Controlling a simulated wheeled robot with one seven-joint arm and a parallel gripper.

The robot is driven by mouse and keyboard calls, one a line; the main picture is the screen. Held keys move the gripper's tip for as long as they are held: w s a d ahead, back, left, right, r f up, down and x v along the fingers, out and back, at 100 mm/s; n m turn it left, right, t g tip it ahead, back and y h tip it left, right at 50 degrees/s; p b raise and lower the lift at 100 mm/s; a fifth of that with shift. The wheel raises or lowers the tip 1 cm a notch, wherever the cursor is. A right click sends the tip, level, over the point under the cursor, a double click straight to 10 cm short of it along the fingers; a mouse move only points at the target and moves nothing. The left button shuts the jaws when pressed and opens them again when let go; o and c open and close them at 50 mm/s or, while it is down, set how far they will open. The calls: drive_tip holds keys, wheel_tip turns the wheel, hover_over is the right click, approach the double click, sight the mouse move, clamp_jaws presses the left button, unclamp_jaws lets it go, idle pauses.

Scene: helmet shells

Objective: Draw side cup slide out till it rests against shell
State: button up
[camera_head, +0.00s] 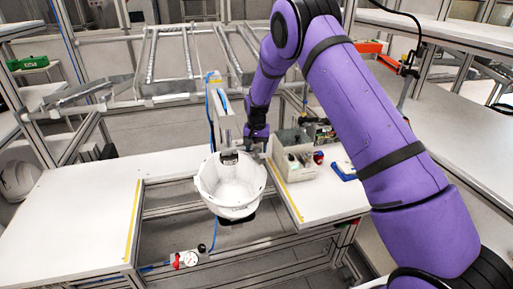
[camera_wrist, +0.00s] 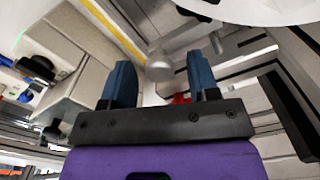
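The white helmet shell (camera_head: 231,186) sits open side up on the fixture in the gap between two white tabletops. Part of its rim (camera_wrist: 255,8) shows at the top of the wrist view. My gripper (camera_head: 257,142) is just above and right of the shell's rim, pointing down. Its two blue fingers (camera_wrist: 160,78) are apart. A grey metal rounded knob (camera_wrist: 160,66) shows between the fingertips, with gaps on both sides; I cannot tell whether it is between the tips or beyond them. It may belong to the side cup slide, whose cup I cannot make out.
A beige bin (camera_head: 293,160) with small parts stands close right of my gripper. A blue-edged item (camera_head: 344,170) lies right of it. An upright fixture column (camera_head: 223,110) stands behind the shell. The left tabletop (camera_head: 80,215) is clear. A small red part (camera_wrist: 181,98) shows near the right finger.

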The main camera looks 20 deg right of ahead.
wheel_tip(320, 180, up, 11)
idle(0.7)
